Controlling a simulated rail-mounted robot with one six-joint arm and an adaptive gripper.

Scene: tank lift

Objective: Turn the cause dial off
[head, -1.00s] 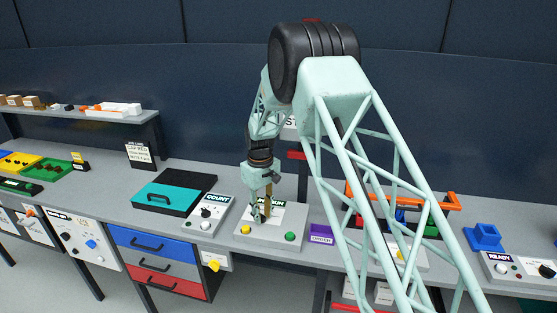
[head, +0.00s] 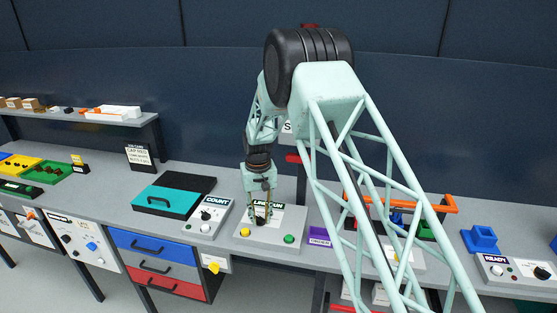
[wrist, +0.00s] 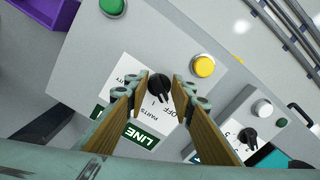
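The cause dial (wrist: 160,86) is a black knob on a grey sloped panel (head: 248,245) with a LINE label (wrist: 140,135). Words around the dial read OFF, PARTS and a partly hidden one ending in ITY. I cannot tell surely which mark its pointer faces. My gripper (head: 259,222) points down over this panel. In the wrist view, its two tan fingers are open, one on each side of the dial, with gaps between them and the knob.
The same panel has a yellow button (wrist: 203,65) and a green button (head: 289,239). A COUNT panel (head: 209,214) with another black knob stands left of it. A teal-lidded box (head: 165,201) lies farther left.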

